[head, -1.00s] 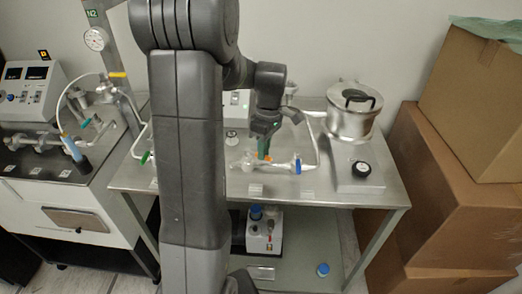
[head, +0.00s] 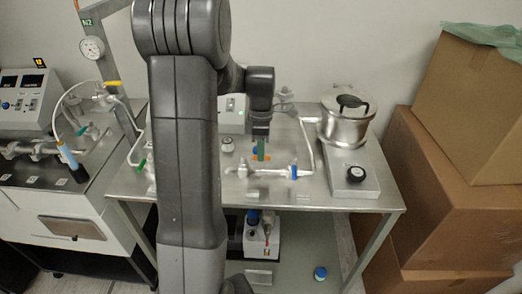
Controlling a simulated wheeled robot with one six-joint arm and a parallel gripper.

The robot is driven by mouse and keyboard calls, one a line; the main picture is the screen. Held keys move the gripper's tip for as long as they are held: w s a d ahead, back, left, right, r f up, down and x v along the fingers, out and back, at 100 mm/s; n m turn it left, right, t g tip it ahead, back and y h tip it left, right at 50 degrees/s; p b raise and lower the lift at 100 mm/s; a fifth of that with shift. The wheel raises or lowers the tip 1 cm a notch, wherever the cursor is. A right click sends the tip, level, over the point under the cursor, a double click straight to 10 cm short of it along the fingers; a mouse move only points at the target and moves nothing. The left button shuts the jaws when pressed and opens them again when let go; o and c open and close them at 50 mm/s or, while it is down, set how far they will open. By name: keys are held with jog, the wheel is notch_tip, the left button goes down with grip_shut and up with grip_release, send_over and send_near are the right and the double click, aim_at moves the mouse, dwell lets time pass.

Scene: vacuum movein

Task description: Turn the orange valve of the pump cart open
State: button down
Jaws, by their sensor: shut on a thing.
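The pump cart is a steel table (head: 330,200) with a glass line (head: 240,172) on its top. The orange valve (head: 266,158) shows as a small orange patch at the middle of this line. My gripper (head: 261,153) points straight down with its greenish fingers at the orange valve and is shut on it. The fingers hide most of the handle, so its exact angle cannot be told. A blue valve (head: 293,170) sits just to the right on the same line.
A metal pot (head: 345,128) on a base with a black knob (head: 356,171) stands at the right. A pump (head: 262,240) and a blue-capped item (head: 320,273) are on the lower shelf. Cardboard boxes (head: 450,180) stand right; a bench with a gauge (head: 92,47) stands left.

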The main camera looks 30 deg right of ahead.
jog(key=c, duration=1.4)
grip_release()
jog(key=shift+c, duration=0.2)
jog(key=shift+r, duration=0.1)
notch_tip(320, 180, up, 14)
jog(key=w+d, duration=0.1)
jog(key=w, duration=0.1)
jog(key=shift+w+d+f+b, duration=0.2)
jog(key=shift+f+b, duration=0.05)
jog(key=shift+b, duration=0.05)
jog(key=f, duration=0.4)
jog(key=s+a+f, duration=0.1)
jog(key=f, duration=0.4)
jog(key=s+f, duration=0.1)
jog(key=f, duration=0.3)
jog(key=shift+s+a+f+p, duration=0.2)
jog(key=shift+f+p, duration=0.1)
jog(key=shift+f, duration=0.05)
